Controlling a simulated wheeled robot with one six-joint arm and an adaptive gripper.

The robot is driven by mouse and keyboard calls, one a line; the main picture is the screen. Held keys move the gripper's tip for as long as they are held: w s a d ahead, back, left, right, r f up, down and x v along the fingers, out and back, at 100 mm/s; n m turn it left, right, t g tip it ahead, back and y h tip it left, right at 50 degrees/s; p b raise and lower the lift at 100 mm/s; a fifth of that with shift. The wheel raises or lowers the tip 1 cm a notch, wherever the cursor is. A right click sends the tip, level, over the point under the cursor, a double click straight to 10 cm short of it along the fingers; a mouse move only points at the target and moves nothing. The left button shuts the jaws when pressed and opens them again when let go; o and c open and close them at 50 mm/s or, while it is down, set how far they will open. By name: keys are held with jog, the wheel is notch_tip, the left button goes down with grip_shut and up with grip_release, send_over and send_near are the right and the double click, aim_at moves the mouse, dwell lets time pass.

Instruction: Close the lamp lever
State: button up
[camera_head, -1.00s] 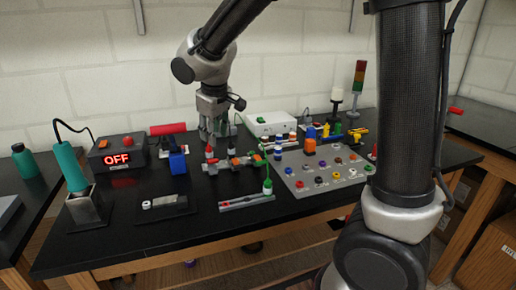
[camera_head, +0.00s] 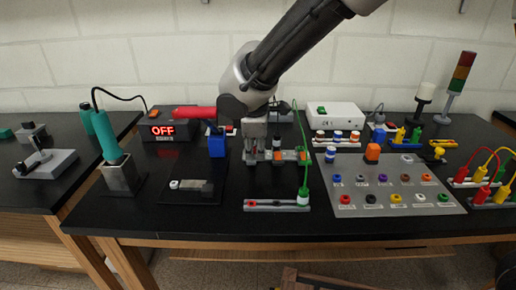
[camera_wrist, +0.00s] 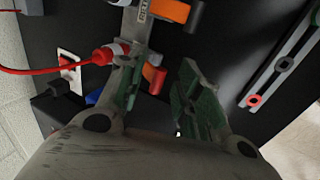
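A grey connector strip (camera_head: 268,162) with orange levers stands mid-table; an orange lever (camera_head: 301,156) shows at its right part. In the wrist view I see the grey strip (camera_wrist: 138,38), a red plug (camera_wrist: 103,56) with a red cable, an upper orange lever (camera_wrist: 172,10) and a lower orange lever (camera_wrist: 154,78). Contact cannot be told. In the head view my gripper (camera_head: 259,156) covers the strip's left part.
A button panel (camera_head: 390,205) stands to the right, with a white box (camera_head: 333,114) behind it. A blue block (camera_head: 217,144) and a red-handled tool (camera_head: 193,113) are to the left. The front table edge is clear.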

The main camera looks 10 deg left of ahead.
jog(key=shift+w+a+f, duration=0.1)
jog(key=shift+w+f, duration=0.1)
jog(key=shift+f, duration=0.45)
jog(key=shift+c, duration=0.2)
grip_shut()
jog(key=shift+s+f, duration=0.1)
jog(key=shift+s+d+f+t+y, duration=0.1)
jog(key=shift+s+f+t+y, duration=0.15)
jog(key=shift+t, duration=0.4)
jog(key=shift+s+d+f+t+y, duration=0.15)
jog(key=shift+f+t, duration=0.15)
jog(key=shift+t, duration=0.35)
jog(key=shift+s+f+t+y, duration=0.25)
jog(key=shift+f+t, duration=0.3)
jog(key=shift+t, duration=0.6)
jog(key=shift+s+f+t+y, duration=0.1)
jog(key=shift+f+t+y, duration=0.15)
jog(key=shift+f+t, duration=0.6)
jog(key=shift+d+r+t, duration=0.1)
jog(key=shift+r+t, duration=0.05)
jog(key=shift+t, duration=0.25)
